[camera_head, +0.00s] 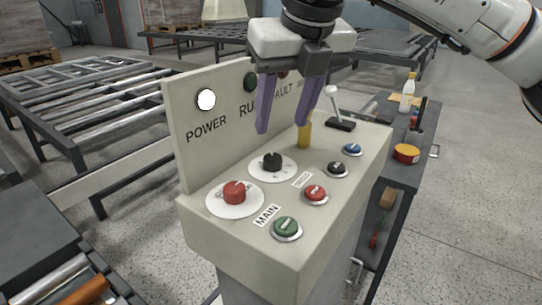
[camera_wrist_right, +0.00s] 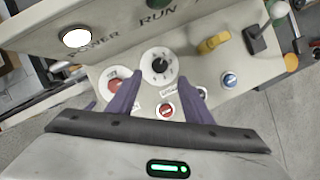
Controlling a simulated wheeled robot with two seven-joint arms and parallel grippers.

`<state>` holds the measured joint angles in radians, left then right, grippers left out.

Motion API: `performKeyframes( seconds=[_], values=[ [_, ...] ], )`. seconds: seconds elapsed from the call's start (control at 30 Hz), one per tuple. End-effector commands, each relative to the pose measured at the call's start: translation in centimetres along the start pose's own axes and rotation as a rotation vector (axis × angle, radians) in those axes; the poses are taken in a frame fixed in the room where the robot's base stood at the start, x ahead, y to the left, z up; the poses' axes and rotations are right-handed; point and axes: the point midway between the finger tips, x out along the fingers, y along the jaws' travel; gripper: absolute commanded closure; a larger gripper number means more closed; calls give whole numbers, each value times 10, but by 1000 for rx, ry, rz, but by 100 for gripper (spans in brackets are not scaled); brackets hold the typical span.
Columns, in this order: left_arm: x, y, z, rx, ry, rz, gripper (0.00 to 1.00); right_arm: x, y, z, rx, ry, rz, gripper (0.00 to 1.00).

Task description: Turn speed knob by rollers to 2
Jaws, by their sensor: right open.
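A black knob (camera_head: 272,161) sits on a white dial on the sloping top of the grey control box (camera_head: 240,262). In the right wrist view the black knob (camera_wrist_right: 159,65) lies just beyond and between my fingertips, with scale marks around it too small to read. A red knob (camera_head: 235,192) on a second white dial is beside it, by the MAIN label. My right gripper (camera_head: 281,126) is open, its purple fingers pointing down above and behind the black knob, apart from it. In the right wrist view the gripper (camera_wrist_right: 157,82) is empty. My left gripper is not in view.
A green button (camera_head: 287,227), red button (camera_head: 316,193), black button (camera_head: 337,168) and blue button (camera_head: 352,149) sit near the knobs. A yellow part (camera_head: 305,135) and a lever (camera_head: 336,105) stand behind. The upright panel has a lit POWER lamp (camera_head: 206,99). Roller conveyors (camera_head: 110,95) stand left.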

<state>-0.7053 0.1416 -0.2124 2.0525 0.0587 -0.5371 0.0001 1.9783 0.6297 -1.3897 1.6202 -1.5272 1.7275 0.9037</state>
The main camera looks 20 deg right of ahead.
Motion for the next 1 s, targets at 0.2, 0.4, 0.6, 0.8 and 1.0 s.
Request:
performKeyframes(
  seconds=[0.2, 0.4, 0.6, 0.8, 1.0],
  values=[
    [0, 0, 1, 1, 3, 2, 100, 38, 0, -1, 0, 5, -1, 54],
    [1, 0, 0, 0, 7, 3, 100, 73, 0, -1, 0, 4, -1, 54],
    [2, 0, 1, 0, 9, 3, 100, 92, 0, 0, 0, 3, 0, 54],
    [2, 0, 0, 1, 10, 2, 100, 96, 0, 0, 0, 2, 0, 54],
    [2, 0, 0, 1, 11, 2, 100, 95, 0, 0, 0, 2, 0, 66]
  ],
)
